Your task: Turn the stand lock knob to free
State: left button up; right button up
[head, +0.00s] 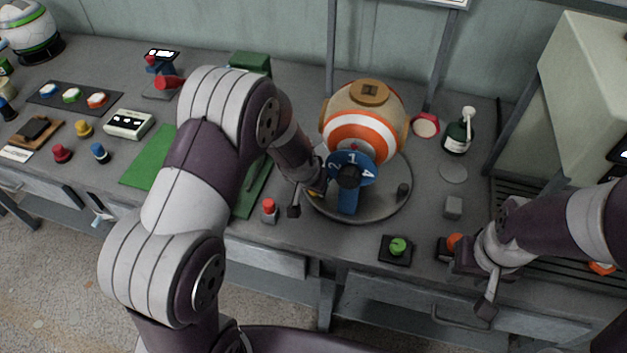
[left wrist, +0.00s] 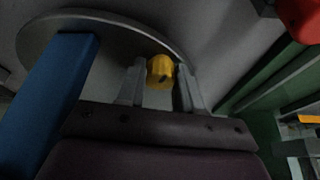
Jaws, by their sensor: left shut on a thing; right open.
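The stand lock knob is a small yellow knob (left wrist: 160,71) at the rim of the grey round stand (head: 385,203). In the head view only a sliver of yellow shows beside my left gripper (head: 308,198). In the left wrist view my left gripper (left wrist: 160,88) has one finger on each side of the knob and is shut on it. A dark mark shows on the knob; which setting it points to I cannot tell. My right gripper (head: 467,278) is open and empty, low over the table's front right.
An orange and white ball (head: 362,132) sits on the stand behind a blue post (head: 347,201) with a numbered dial (head: 339,160). A red-topped button (head: 269,206) stands left of the stand.

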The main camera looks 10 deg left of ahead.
dwell(0.4)
pick_arm(q)
jog(key=o, duration=1)
jog(key=shift+o, duration=0.2)
